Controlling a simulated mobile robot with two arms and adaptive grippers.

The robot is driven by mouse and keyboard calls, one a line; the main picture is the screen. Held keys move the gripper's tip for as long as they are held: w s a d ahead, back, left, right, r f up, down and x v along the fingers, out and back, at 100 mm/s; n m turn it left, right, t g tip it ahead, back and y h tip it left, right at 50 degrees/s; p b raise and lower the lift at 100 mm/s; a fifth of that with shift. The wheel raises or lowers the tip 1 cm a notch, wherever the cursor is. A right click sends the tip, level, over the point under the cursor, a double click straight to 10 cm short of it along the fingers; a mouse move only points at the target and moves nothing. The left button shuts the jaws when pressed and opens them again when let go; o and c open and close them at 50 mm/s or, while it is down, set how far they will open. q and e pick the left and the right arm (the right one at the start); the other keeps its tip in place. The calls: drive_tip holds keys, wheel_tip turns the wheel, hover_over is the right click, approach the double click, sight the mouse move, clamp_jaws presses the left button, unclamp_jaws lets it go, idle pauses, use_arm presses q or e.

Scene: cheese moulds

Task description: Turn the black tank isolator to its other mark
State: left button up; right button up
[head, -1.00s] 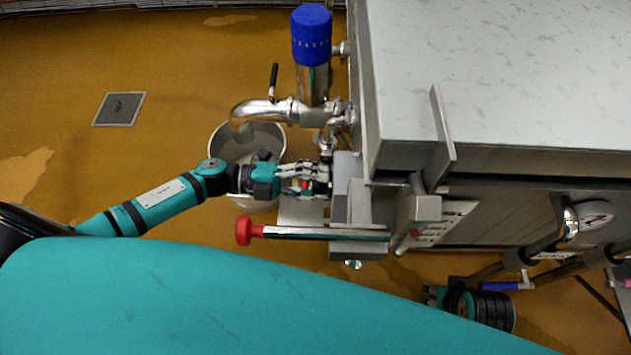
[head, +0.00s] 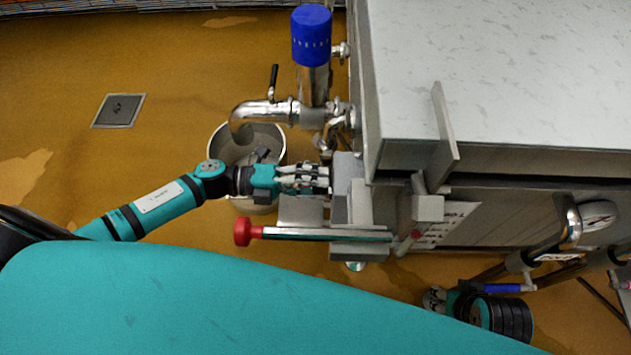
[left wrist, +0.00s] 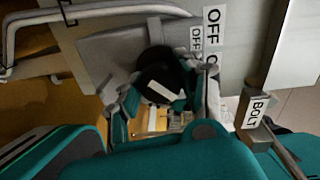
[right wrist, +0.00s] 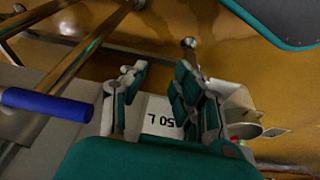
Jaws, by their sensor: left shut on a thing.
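The black tank isolator (left wrist: 160,78) is a round black knob with a white pointer bar, seen in the left wrist view. The bar lies slantwise, its right end lower. "OFF" labels (left wrist: 212,25) stand above and to the right of it; other lettering is partly hidden. My left gripper (head: 322,178) is at the grey box on the tank's left side, and its fingers (left wrist: 168,103) are closed around the knob. In the head view the knob is hidden by the fingers. My right gripper (right wrist: 160,100) is open, its fingers apart with nothing between them.
A red-knobbed rod (head: 247,232) sticks out just below my left gripper. A steel pipe (head: 262,108) and blue-capped valve (head: 311,40) stand above it, with a metal bucket (head: 220,140) behind. A blue-handled lever (head: 500,287) is near my right arm. Open floor lies left.

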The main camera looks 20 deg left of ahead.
use_arm(q)
drive_tip(key=o, duration=1.2)
drive_tip(key=v, duration=1.2)
